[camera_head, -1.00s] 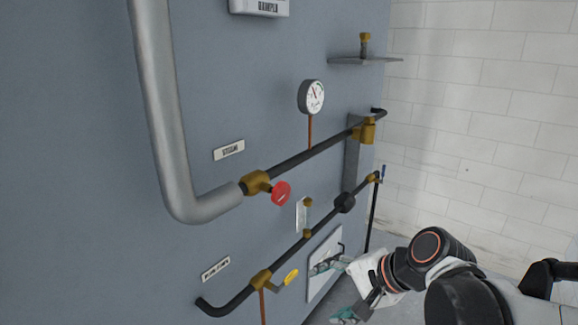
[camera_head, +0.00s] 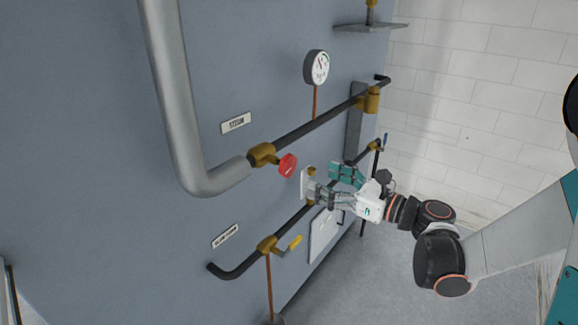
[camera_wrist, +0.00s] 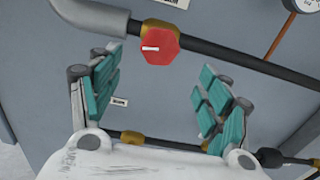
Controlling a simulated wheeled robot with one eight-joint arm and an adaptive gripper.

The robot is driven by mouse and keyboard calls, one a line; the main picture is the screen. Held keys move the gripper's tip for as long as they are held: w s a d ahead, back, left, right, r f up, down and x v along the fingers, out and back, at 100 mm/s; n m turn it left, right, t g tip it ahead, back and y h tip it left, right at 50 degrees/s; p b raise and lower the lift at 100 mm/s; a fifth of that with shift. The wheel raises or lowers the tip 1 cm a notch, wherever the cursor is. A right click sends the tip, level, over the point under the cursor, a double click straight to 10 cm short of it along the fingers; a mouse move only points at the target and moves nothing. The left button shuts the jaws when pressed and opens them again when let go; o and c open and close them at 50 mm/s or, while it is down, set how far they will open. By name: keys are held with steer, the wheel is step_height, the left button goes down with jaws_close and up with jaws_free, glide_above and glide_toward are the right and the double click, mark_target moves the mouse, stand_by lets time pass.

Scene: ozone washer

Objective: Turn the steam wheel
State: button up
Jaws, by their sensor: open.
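The red steam wheel (camera_head: 288,166) sits on a brass valve (camera_head: 262,154) at the end of the thick grey pipe, below and right of the STEAM label (camera_head: 236,123). In the wrist view the wheel (camera_wrist: 160,46) is a red knob with a white mark, beyond the fingertips and between them, a little left of centre. My gripper (camera_head: 325,180) is to the right of and slightly below the wheel in the head view. Its teal-padded fingers (camera_wrist: 160,88) are spread wide and empty, apart from the wheel.
A black pipe runs from the valve past a pressure gauge (camera_head: 317,67). A lower pipe carries a yellow-handled valve (camera_head: 295,242). A small shelf (camera_head: 371,27) juts out above. The tiled wall (camera_head: 450,100) stands at the right; grey floor (camera_head: 370,285) is clear below.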

mark_target(292, 167)
steer(key=b+x, duration=0.1)
steer(key=x, duration=1)
steer(key=shift+w+a, duration=0.15)
steer(key=c, duration=1.1)
